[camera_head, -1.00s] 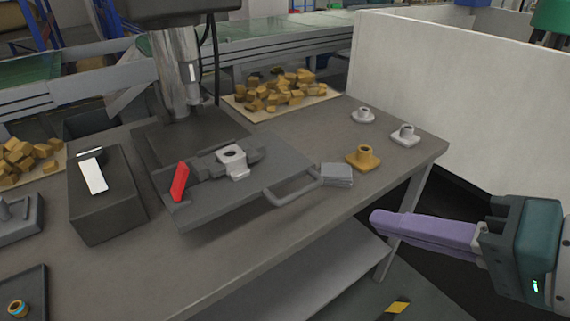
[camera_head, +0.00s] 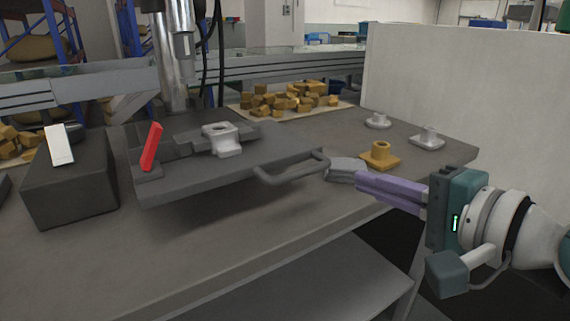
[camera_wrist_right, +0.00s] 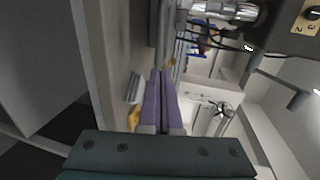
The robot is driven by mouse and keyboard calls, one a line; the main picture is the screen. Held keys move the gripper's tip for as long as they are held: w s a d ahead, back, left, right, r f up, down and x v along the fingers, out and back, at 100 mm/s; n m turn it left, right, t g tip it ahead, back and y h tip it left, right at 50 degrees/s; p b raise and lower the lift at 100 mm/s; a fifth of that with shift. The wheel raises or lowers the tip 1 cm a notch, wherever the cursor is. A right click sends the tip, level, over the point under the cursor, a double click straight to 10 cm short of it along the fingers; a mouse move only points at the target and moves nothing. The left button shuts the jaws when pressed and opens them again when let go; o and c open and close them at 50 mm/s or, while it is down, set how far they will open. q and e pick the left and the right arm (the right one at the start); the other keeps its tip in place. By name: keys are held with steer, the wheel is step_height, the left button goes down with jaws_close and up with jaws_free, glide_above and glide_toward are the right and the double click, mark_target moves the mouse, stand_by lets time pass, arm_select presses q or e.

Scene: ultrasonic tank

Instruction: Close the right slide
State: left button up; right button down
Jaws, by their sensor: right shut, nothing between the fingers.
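The slide is a dark grey plate (camera_head: 180,182) with a bar handle (camera_head: 294,169) on its front right edge. It sticks out toward the front of the table below the press column. A light grey flanged part (camera_head: 221,139) sits in a vise on the plate, and a red lever (camera_head: 151,147) stands at its left. My right gripper (camera_head: 362,182) is shut and empty, with its purple fingers right of the handle and apart from it. In the right wrist view, the shut fingers (camera_wrist_right: 161,76) point along the table. My left gripper is out of view.
A stack of grey plates (camera_head: 346,166) lies beside my right fingertips, with a yellow flanged part (camera_head: 379,156) behind. Two grey flanged parts stand near the far right corner. A dark box (camera_head: 70,190) stands left. A white partition (camera_head: 460,85) is at right.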

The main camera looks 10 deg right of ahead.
mark_target(321, 168)
steer(key=b+x, duration=0.1)
steer(key=x, duration=0.5)
steer(key=shift+w+f, duration=0.1)
steer(key=shift+f, duration=0.05)
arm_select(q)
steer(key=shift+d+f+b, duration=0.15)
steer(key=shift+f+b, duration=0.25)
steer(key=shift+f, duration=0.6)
arm_select(e)
steer(key=shift+w+a, duration=0.25)
steer(key=shift+w, duration=0.3)
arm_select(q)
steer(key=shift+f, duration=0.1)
arm_select(e)
steer(key=shift+w+f, duration=0.1)
